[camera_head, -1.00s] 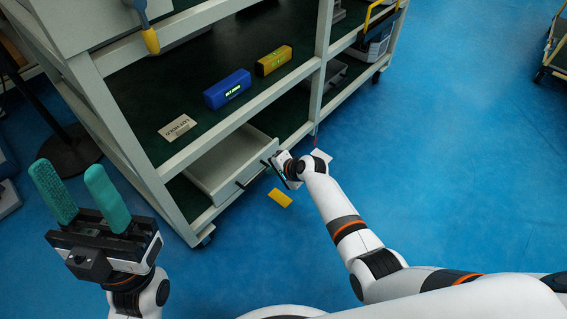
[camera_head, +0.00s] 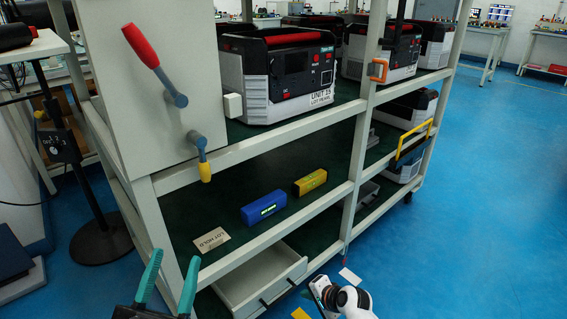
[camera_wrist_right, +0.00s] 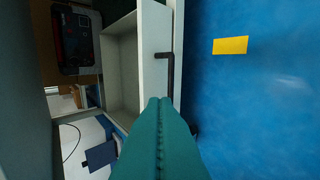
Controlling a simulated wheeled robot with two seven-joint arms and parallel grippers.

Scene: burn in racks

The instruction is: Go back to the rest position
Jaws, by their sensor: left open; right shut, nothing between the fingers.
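My left gripper (camera_head: 168,284) is at the lower left of the head view, its two teal fingers apart and empty in front of the rack's corner. My right gripper (camera_head: 318,290) is at the bottom centre, beside the open drawer; its fingers are hard to see there. In the right wrist view the teal fingers of my right gripper (camera_wrist_right: 158,108) are together with nothing between them. Their tips are near the black drawer handle (camera_wrist_right: 165,70). The pale drawer (camera_head: 262,272) is pulled out and looks empty.
The rack (camera_head: 255,146) holds a blue box (camera_head: 263,208), a yellow box (camera_head: 310,182) and a LOT HOLD card (camera_head: 211,240). A unit (camera_head: 277,78) stands above. Red (camera_head: 142,46) and yellow (camera_head: 203,168) levers stick out. A yellow card (camera_head: 300,314) lies on the clear blue floor (camera_head: 480,220).

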